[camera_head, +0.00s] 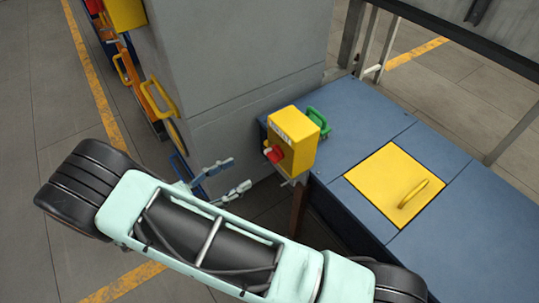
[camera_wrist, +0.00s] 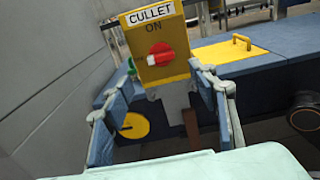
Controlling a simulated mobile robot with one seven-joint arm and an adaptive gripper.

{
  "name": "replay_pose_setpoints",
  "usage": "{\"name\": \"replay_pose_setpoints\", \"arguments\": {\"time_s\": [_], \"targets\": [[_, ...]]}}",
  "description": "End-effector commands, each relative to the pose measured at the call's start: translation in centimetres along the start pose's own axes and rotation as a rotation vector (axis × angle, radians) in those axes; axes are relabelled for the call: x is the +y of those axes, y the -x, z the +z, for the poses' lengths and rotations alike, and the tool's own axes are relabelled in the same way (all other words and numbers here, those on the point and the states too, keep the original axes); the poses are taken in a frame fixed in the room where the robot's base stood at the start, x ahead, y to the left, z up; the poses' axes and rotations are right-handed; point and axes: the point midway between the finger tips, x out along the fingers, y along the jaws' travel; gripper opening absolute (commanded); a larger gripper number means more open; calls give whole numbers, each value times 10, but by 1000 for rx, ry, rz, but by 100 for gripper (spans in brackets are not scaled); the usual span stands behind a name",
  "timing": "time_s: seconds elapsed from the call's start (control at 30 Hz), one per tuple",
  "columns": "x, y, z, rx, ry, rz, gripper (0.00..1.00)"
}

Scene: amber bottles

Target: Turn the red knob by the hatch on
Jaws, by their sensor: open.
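The red knob (camera_head: 273,153) is on the front face of a yellow box (camera_head: 297,148) beside the hatch. In the wrist view the red knob (camera_wrist: 161,48) has a pale bar lying nearly level across it, under a label reading CULLET and the word ON. The yellow hatch (camera_head: 372,180), with a loop handle, lies shut in the blue deck. My gripper (camera_head: 234,175) is open and empty, in front of and to the left of the knob, apart from it. In the wrist view its fingers (camera_wrist: 161,84) spread below and either side of the box.
A green handle (camera_head: 319,122) stands just behind the box. A grey wall (camera_head: 235,60) rises behind and left of my gripper. The blue deck (camera_head: 425,150) extends right. Yellow handles (camera_head: 158,98) and equipment line the wall's left side. The space between gripper and knob looks clear.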

Motion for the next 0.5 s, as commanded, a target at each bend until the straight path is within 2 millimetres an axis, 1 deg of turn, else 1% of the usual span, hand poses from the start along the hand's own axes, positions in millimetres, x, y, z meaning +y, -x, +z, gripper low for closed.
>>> {"name": "replay_pose_setpoints", "arguments": {"time_s": [0.17, 0.4, 0.5], "targets": [[0, -19, 0, -3, 2, -2, 54], [-1, -66, -1, -1, 1, -4, 54], [-1, -82, -1, -1, 1, -3, 54]]}}
